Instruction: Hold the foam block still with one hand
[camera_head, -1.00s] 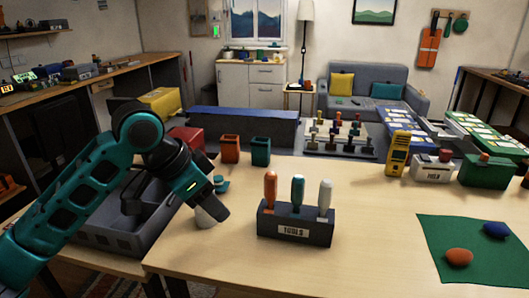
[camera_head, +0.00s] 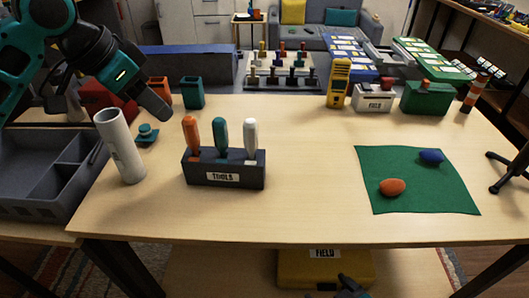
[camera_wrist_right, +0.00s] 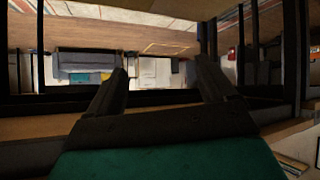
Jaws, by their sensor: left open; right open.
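A dark grey block labelled TOOLS (camera_head: 224,170), which looks like the foam block, stands on the table in the head view. An orange-handled tool (camera_head: 191,136), a teal-handled tool (camera_head: 221,136) and a white-handled tool (camera_head: 250,138) stand upright in it. My left gripper (camera_head: 108,95) is open and empty, up and to the left of the block, apart from it. My right gripper shows in the right wrist view with its two fingers spread (camera_wrist_right: 160,78) and nothing between them. The block is not visible in that view.
A white cylinder (camera_head: 120,147) and a small teal object (camera_head: 147,133) stand left of the block. A grey tray (camera_head: 35,205) is at the far left. A green mat (camera_head: 415,170) with an orange and a blue lump lies right. The table between block and mat is clear.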

